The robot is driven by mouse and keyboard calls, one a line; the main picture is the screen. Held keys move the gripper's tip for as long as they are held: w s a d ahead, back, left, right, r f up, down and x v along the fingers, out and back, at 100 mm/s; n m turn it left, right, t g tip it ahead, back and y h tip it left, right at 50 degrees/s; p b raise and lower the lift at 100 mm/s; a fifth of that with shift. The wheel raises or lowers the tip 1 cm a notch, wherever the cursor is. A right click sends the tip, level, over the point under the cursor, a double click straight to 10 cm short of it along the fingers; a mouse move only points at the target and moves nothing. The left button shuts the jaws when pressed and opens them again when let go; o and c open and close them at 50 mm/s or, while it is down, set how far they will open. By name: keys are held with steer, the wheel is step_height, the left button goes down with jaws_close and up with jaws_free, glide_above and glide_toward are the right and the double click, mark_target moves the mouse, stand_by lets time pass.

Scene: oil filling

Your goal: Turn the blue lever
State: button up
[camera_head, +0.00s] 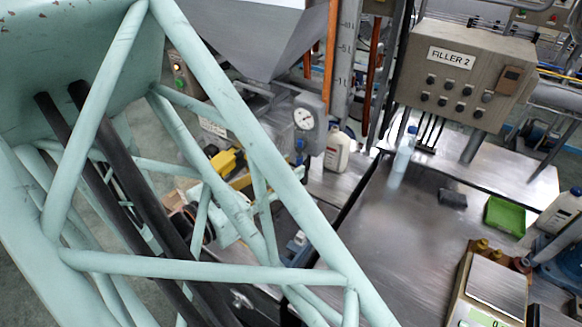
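A small blue part (300,145) sits just below a round pressure gauge (304,118) on the filling machine; it may be the blue lever, but it is too small to tell. Another blue piece (297,243) shows lower down, partly hidden behind the mint-green lattice of my arm. I cannot tell which of the two is the lever, or how it is turned. My gripper cannot be made out; the lattice covers much of the left and centre of the view.
A steel hopper (250,35) stands above the gauge. A white bottle (337,150) stands right of the gauge. On the steel table (400,240) are a clear bottle (404,150), a dark block (452,199), a green tray (505,216) and a scale (497,287). The "FILLER 2" control box (465,75) is behind.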

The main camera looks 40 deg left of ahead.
steer(key=s+a+r, duration=0.1)
steer(key=s, duration=0.9)
steer(key=shift+a, duration=0.35)
stand_by(0.6)
